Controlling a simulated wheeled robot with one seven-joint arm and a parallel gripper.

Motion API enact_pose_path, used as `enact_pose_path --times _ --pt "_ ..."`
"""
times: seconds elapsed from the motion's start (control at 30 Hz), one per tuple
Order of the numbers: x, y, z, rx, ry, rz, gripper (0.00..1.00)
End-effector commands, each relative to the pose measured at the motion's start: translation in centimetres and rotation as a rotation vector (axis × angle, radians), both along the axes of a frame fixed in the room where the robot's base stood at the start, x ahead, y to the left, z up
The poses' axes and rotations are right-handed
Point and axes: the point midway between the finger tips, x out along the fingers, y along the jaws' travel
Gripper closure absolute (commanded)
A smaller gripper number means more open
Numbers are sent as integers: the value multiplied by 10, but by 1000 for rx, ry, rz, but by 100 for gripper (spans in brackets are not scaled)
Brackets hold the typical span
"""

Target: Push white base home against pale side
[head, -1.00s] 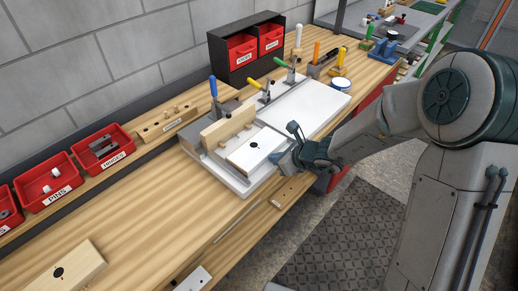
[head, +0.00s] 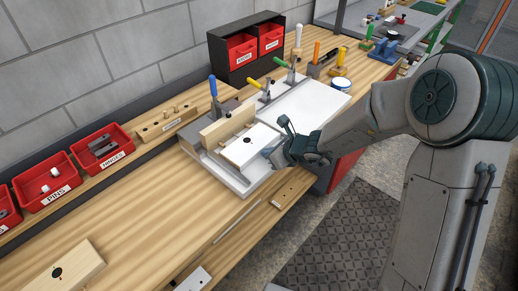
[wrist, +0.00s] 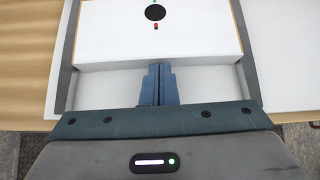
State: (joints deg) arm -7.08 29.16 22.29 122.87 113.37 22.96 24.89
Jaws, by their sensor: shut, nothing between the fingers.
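The white base (head: 246,151), a flat board with a black hole and pale wood edges, lies in the grey-and-white fixture. The pale side (head: 226,124) is an upright wooden board behind it; pegs show between the two. I cannot tell whether a gap remains at the joint. My gripper (head: 268,153) is low at the base's near edge, fingers pointing at it. In the wrist view the shut fingers (wrist: 157,70) meet the near edge of the white base (wrist: 110,35), touching or very close. The pale side is outside the wrist view.
Toggle clamps with blue (head: 213,87) and yellow (head: 253,85) handles stand behind the fixture. A wooden peg block (head: 168,122) and red bins (head: 47,182) are to the left. Another wooden board (head: 62,272) lies at the front left. The bench middle left is clear.

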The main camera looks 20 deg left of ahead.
Motion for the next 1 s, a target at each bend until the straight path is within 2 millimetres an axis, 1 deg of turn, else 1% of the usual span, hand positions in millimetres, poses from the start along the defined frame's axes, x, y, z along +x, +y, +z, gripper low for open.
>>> enact_pose_path --times 1.0 --pt "11 29 0 1 1 2 100"
